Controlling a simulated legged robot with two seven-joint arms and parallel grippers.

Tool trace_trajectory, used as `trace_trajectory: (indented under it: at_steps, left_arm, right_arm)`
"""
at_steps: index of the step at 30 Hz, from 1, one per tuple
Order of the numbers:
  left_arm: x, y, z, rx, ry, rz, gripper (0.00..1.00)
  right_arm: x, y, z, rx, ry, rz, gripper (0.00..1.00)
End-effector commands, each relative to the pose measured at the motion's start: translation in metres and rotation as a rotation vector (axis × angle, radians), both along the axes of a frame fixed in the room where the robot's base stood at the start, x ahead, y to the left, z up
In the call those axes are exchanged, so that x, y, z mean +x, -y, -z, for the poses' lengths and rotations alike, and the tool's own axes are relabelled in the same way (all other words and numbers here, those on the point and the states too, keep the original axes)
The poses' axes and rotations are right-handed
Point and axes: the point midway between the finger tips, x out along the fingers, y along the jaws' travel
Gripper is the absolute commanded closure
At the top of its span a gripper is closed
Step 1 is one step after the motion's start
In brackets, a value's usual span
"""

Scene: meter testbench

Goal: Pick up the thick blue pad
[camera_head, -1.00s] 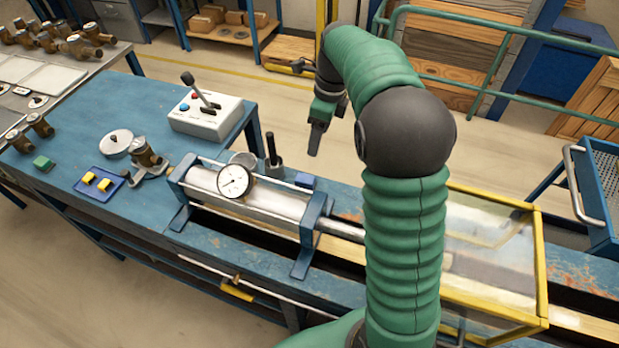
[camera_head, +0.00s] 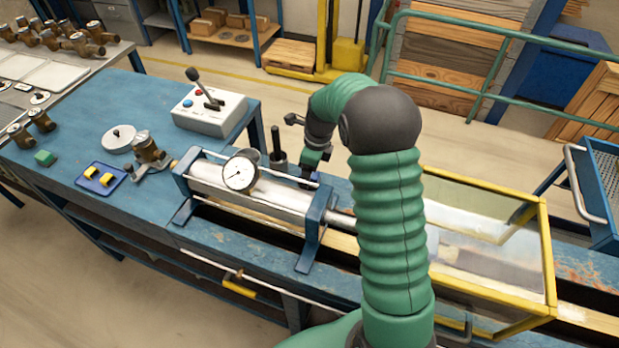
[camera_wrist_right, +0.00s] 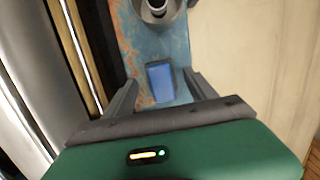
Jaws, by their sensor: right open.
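The thick blue pad (camera_wrist_right: 160,83) lies on the worn blue bench top in the right wrist view, between and ahead of my two fingers. My right gripper (camera_wrist_right: 160,76) is open and empty, one finger to each side of the pad. In the head view my right gripper (camera_head: 306,181) points down behind the cylinder, low over the bench, and largely hides the pad there. I cannot tell the exact height of the fingertips over the pad. My left gripper is not in view.
The metal cylinder with a dial gauge (camera_head: 240,173) lies right in front of the gripper. A dark upright post on a round base (camera_head: 278,160) stands close to its left. A control box with a lever (camera_head: 209,110) is further left. A yellow-framed clear guard (camera_head: 545,250) is at right.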

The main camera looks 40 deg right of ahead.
Motion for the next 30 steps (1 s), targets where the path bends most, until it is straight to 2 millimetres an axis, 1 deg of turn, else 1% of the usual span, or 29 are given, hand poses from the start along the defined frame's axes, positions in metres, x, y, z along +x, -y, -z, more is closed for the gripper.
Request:
trace_trajectory:
  at_steps: [1, 3, 9, 24, 30]
  left_arm:
    - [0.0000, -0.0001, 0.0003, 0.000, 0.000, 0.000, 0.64]
    - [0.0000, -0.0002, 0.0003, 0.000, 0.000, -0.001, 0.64]
    - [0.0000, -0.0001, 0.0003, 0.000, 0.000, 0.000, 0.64]
    - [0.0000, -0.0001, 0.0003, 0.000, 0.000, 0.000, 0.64]
    - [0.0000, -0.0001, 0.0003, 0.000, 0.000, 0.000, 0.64]
  right_arm:
    - [0.0000, 0.0005, 0.0074, 0.001, -0.002, 0.002, 0.35]
    - [0.0007, 0.0021, 0.0132, 0.002, -0.001, 0.002, 0.35]
    - [0.0008, 0.0039, 0.0143, 0.003, 0.001, 0.002, 0.35]
    - [0.0010, 0.0016, 0.0130, 0.001, -0.001, 0.001, 1.00]
    - [0.0010, 0.0031, 0.0134, 0.002, 0.000, 0.001, 1.00]
